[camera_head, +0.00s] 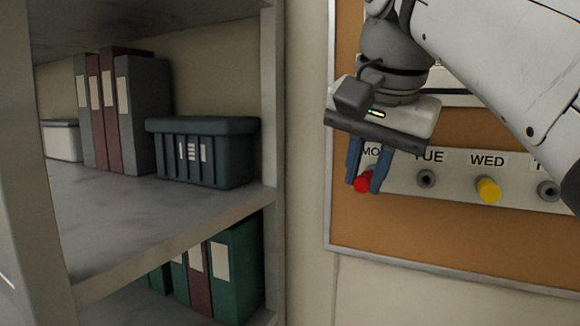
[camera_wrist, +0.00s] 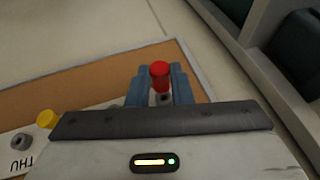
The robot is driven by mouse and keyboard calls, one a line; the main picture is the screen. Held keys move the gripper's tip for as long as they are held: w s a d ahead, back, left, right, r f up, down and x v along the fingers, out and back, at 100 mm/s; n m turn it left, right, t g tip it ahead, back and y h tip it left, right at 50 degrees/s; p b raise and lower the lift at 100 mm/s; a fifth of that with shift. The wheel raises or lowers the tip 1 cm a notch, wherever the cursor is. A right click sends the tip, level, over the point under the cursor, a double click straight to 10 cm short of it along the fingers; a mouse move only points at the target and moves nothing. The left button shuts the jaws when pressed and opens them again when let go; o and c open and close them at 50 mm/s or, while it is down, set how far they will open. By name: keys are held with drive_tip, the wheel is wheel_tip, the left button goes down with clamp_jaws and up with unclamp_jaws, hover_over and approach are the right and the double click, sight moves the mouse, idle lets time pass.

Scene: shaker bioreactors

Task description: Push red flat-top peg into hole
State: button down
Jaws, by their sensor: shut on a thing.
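The red flat-top peg (camera_head: 362,182) is between the two blue fingers of my gripper (camera_head: 367,176), just below the MON label on the white strip (camera_head: 455,190). In the wrist view the red peg (camera_wrist: 160,74) stands between the fingertips (camera_wrist: 160,80), its flat top outward. A dark ring, apparently a hole (camera_wrist: 163,99), shows just beside the peg's lower end. I cannot tell whether the peg's tip is inside it. My gripper is shut on the peg. The TUE hole (camera_head: 427,178) is empty.
A yellow peg (camera_head: 488,190) sits at the WED position, and another hole (camera_head: 548,190) is to its right. The strip is on a framed cork board (camera_head: 400,230). A shelf (camera_head: 150,215) with binders and a dark basket (camera_head: 205,153) stands at left.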

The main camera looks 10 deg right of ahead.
drive_tip(key=shift+s+a, duration=0.45)
drive_tip(key=shift+s, duration=0.2)
drive_tip(key=shift+s+a, duration=0.4)
drive_tip(key=shift+s, duration=0.2)
